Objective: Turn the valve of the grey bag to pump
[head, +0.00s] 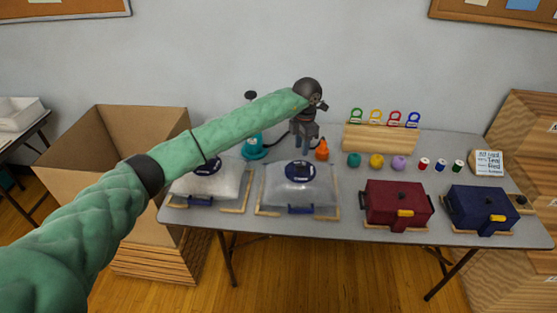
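The grey bag (316,195) lies on a wooden-edged board, second from the left on the table. A round dark valve with a pale label (300,171) sits on its top near the back edge; the label is too small to read. A paler, whitish bag (204,186) with a similar dark valve (207,166) lies to its left. My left gripper (304,146) points down above and behind the grey bag's valve, apart from it as far as I can see. Its fingers are too small to judge their opening. My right gripper is out of view.
A teal pump (253,143) and an orange item (322,150) stand behind the bags. A red case (396,202) and a blue case (480,207) are to the right. Balls, spools and a wooden rack (380,138) line the back. A large cardboard box (125,135) stands left.

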